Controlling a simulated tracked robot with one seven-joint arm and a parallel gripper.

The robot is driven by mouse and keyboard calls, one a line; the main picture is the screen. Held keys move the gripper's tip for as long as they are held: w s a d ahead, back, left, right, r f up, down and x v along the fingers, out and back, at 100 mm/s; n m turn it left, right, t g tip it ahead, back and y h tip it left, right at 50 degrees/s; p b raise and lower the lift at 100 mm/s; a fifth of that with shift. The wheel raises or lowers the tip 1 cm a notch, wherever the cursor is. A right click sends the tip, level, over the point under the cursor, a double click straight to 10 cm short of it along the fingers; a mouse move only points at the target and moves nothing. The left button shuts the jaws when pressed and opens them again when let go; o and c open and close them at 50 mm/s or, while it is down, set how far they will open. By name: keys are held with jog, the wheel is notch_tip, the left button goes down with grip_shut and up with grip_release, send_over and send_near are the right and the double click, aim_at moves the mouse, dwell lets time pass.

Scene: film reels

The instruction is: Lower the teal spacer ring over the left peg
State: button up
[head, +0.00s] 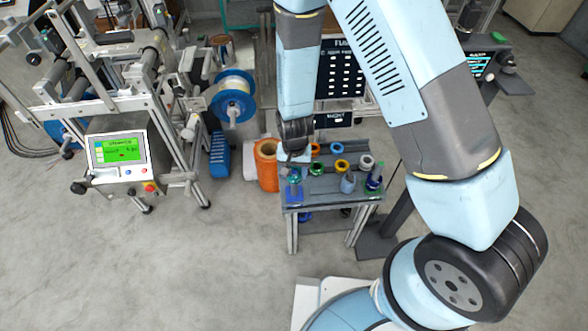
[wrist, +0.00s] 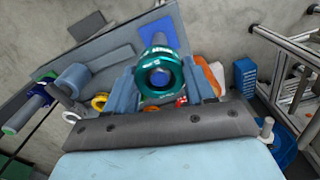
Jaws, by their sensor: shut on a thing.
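The teal spacer ring (wrist: 141,78) sits between the two blue-grey fingers of my gripper (wrist: 164,88) in the wrist view, its hole facing the camera. My gripper is shut on it. In the head view my gripper (head: 295,158) is over the left part of the small table (head: 325,192). A small teal patch (head: 294,179) shows just below the fingers.
A blue square pad (head: 294,195) lies at the table's front left. Yellow (head: 342,164) and white (head: 366,161) rings sit behind. An orange roll (head: 266,165) stands left of the table.

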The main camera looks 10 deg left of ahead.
jog(key=shift+f, duration=1.7)
dwell(0.4)
jog(key=o, duration=1.2)
notch_tip(320, 180, up, 14)
jog(key=shift+f, duration=0.1)
dwell(0.6)
